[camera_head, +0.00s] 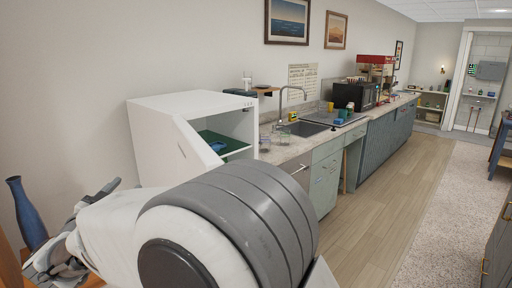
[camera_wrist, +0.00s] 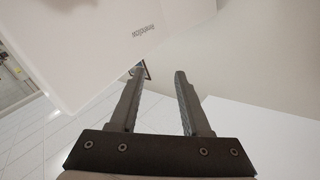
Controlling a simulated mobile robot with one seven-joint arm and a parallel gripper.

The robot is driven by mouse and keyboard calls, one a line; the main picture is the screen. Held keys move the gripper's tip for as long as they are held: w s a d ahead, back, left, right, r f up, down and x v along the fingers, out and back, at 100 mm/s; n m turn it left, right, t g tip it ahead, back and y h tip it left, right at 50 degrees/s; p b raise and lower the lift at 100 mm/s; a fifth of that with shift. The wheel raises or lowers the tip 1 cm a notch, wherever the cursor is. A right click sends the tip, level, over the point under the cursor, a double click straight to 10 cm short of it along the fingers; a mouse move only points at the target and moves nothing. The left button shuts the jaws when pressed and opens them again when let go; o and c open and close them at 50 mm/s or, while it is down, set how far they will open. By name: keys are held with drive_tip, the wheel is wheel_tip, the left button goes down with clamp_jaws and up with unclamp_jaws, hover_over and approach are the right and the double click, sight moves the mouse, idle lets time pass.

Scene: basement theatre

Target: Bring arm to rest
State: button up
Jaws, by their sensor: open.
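My gripper (camera_wrist: 160,85) shows in the wrist view with its two dark fingers apart and nothing between them. Behind the fingers are a plain wall and a white surface with small dark lettering (camera_wrist: 143,30). In the head view my arm is folded across the lower left, and its large grey-banded joint fills the lower middle. The gripper end (camera_head: 60,262) is at the far lower left, beside a blue vase; whether they touch I cannot tell.
A white open-fronted cabinet (camera_head: 165,110) holds a green shelf with a blue item (camera_head: 218,147). The blue vase (camera_head: 27,212) stands at the left edge. A counter with a sink (camera_head: 305,128), a microwave (camera_head: 356,95) and a red popcorn machine (camera_head: 376,60) runs along the wall. The wooden floor (camera_head: 375,195) is clear.

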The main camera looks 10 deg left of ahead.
drive_tip(key=w+d+r+n+g+y, duration=0.1)
drive_tip(key=w+d+r+n+y, duration=0.3)
drive_tip(key=d+r, duration=0.35)
drive_tip(key=s+d+n+g, duration=0.15)
drive_tip(key=d+g, duration=0.25)
drive_tip(key=d, duration=0.9)
drive_tip(key=s+d+f+g+h, duration=0.2)
drive_tip(key=s+d+f, duration=0.2)
drive_tip(key=s+d, duration=0.3)
drive_tip(key=s+d+f+m+g+h, duration=0.1)
drive_tip(key=s+d+f+g+h, duration=0.1)
drive_tip(key=s+d+f, duration=0.3)
drive_tip(key=s+d+f+m+g+h, duration=0.1)
drive_tip(key=s+d+f+g+h, duration=0.1)
drive_tip(key=s+d, duration=0.8)
drive_tip(key=d+f+g, duration=0.1)
drive_tip(key=d+f, duration=0.1)
drive_tip(key=d, duration=0.4)
drive_tip(key=shift+s+d+f, duration=0.25)
drive_tip(key=shift+d+f, duration=0.05)
drive_tip(key=shift+d, duration=0.1)
drive_tip(key=shift+o, duration=0.2)
drive_tip(key=shift+w+m, duration=0.1)
drive_tip(key=shift+m, duration=0.15)
